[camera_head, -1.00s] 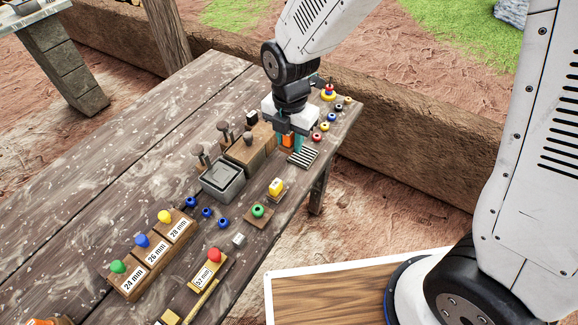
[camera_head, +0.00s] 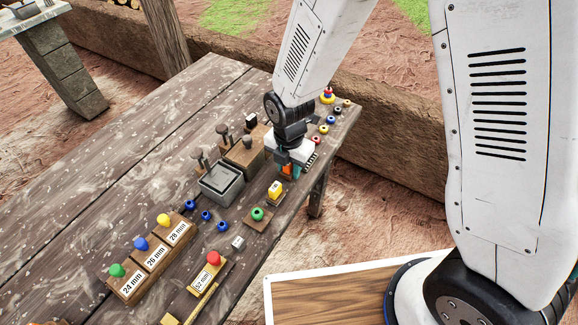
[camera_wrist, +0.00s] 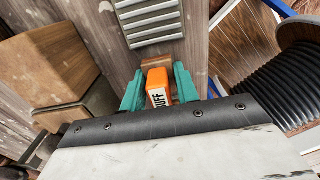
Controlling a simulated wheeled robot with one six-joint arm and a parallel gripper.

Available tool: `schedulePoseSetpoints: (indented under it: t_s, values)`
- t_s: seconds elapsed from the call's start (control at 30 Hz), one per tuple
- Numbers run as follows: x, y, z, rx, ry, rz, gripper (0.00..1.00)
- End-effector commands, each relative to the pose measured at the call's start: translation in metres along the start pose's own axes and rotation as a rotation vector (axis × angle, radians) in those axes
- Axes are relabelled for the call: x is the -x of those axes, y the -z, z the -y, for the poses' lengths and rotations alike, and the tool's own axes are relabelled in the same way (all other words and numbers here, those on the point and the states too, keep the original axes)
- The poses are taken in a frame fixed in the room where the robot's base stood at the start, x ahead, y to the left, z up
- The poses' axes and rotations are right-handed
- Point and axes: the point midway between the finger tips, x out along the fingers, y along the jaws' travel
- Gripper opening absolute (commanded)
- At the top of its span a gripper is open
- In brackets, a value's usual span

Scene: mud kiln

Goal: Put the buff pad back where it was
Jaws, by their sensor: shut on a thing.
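The buff pad is an orange block with a white label reading partly "UFF" in the wrist view (camera_wrist: 158,88). My gripper (camera_wrist: 160,85) has its teal fingers shut on its two sides. A brown strip shows at the pad's far end; I cannot tell whether it belongs to the pad or to a holder under it. In the head view the orange pad (camera_head: 288,169) shows low in my gripper (camera_head: 289,171), close over the table's right part. I cannot tell whether it touches the table.
A grey slatted plate (camera_wrist: 150,20) lies just beyond the pad. A yellow block (camera_head: 276,187) on a small base stands close in front of my gripper. A wooden block (camera_head: 243,158) and grey box (camera_head: 221,184) stand to the left. Small coloured rings line the table's far right edge.

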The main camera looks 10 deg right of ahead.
Motion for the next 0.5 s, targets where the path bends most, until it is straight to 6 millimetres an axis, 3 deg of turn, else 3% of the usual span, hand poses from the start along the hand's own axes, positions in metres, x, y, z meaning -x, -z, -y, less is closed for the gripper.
schedulePoseSetpoints:
  t_s: [0.5]
  values:
    - [-0.0098,-0.0002,-0.0004,0.0,-0.001,0.001,0.07]
